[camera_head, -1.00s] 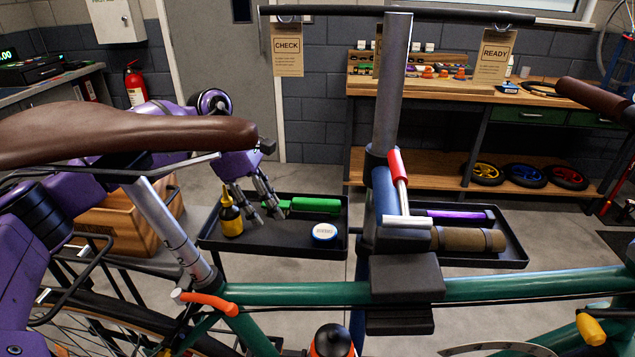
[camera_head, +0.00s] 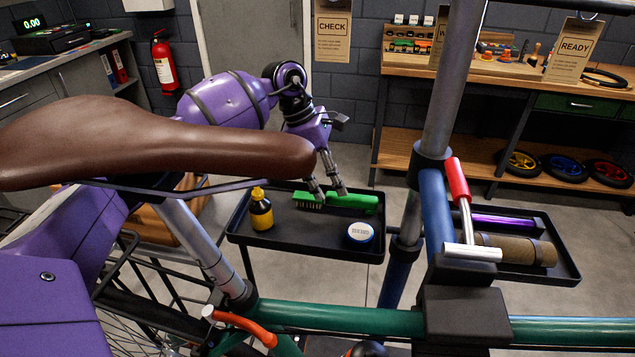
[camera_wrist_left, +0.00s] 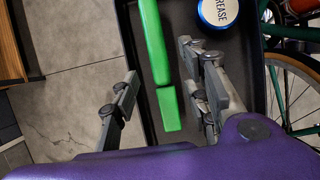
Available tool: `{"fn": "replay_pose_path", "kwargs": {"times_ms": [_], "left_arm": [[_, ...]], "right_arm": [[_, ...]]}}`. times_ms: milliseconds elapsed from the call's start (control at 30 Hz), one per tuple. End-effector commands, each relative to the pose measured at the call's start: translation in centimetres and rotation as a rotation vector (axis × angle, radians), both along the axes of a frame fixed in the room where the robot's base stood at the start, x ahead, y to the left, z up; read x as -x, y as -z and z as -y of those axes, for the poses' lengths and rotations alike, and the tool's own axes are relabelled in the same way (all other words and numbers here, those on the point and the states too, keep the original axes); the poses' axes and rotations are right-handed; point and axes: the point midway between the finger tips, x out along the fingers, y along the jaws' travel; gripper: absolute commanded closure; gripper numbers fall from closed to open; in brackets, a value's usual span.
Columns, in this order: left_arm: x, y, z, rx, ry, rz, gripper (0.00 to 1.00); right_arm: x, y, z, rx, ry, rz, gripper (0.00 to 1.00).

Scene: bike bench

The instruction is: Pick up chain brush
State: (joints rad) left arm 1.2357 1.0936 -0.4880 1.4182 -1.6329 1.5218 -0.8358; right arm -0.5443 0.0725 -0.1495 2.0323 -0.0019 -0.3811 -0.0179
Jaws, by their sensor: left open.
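The green chain brush (camera_head: 345,201) lies on the black left tray (camera_head: 310,245), its dark bristles at the left end in the head view. The gripper is open and holds nothing. I cannot tell whether a finger touches the brush. My right gripper does not show.
A yellow-and-black bottle (camera_head: 261,212) and a grease tin (camera_head: 360,232) share the tray; the tin sits close to one finger in the wrist view. The brown saddle (camera_head: 150,145), the stand post (camera_head: 450,80) and the green frame tube (camera_head: 340,319) stand in front.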

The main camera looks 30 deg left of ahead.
Motion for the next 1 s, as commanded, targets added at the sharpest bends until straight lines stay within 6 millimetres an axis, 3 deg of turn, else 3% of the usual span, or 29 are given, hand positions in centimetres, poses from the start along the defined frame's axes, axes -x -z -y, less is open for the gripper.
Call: {"fn": "replay_pose_path", "kwargs": {"times_ms": [367, 633, 1000], "left_arm": [[-1.1, -0.4, 3.7, 0.003, 0.004, 0.005, 0.58], [-1.5, 3.8, 5.1, 0.002, 0.000, 0.001, 0.58], [-1.6, 4.5, 5.2, 0.000, 0.000, 0.002, 0.58]], "right_arm": [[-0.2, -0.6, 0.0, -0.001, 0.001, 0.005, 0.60], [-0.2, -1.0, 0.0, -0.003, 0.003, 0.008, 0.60], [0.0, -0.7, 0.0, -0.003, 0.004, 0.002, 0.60]]}}
